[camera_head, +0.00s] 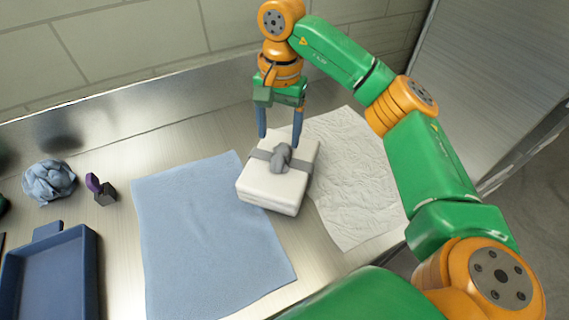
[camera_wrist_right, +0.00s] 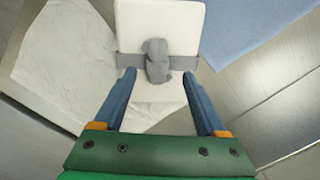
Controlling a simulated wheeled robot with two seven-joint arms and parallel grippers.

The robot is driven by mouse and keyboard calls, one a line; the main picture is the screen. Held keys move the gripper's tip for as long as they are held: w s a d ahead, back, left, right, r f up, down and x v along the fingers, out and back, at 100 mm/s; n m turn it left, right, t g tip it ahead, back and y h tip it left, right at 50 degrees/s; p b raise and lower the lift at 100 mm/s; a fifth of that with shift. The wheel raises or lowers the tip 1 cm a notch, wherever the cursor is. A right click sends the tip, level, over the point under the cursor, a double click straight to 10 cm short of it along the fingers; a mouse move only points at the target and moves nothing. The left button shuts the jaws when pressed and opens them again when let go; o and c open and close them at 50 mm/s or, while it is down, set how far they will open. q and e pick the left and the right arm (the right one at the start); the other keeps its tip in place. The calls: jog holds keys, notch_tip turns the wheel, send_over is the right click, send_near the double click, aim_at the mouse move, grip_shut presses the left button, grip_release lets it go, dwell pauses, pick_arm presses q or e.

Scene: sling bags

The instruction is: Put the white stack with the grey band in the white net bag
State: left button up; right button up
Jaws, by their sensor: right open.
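The white stack (camera_head: 270,187) lies on the metal table, partly over the right edge of the blue cloth. A grey band with a grey knot (camera_head: 281,158) runs across its top. My right gripper (camera_head: 280,138) is open and points down at the stack's far side, above the table. In the right wrist view, its two blue fingers (camera_wrist_right: 158,75) are apart, with the knot (camera_wrist_right: 156,62) seen between and beyond their tips. A flat, crinkled white sheet (camera_head: 352,190) lies right of the stack; I cannot tell whether it is the net bag. My left gripper is not seen.
A blue cloth (camera_head: 200,240) lies flat left of the stack. A dark blue tray (camera_head: 92,275), a crumpled blue bundle (camera_head: 49,182) and a small purple and dark grey item (camera_head: 103,195) are farther left. A metal backsplash (camera_head: 150,125) runs behind the table.

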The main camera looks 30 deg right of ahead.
aim_at(281, 150)
jog(key=shift+d+r+h, duration=0.15)
jog(key=shift+d+h, duration=0.15)
jog(key=shift+d, duration=0.2)
jog(key=shift+n, duration=0.3)
jog(key=f+p, duration=0.1)
jog(key=f, duration=0.2)
jog(key=f+p, duration=0.1)
jog(key=f, duration=0.2)
jog(key=shift+w+a+f, duration=0.15)
jog(key=shift+a+f, duration=0.05)
jog(key=shift+f, duration=0.2)
grip_shut()
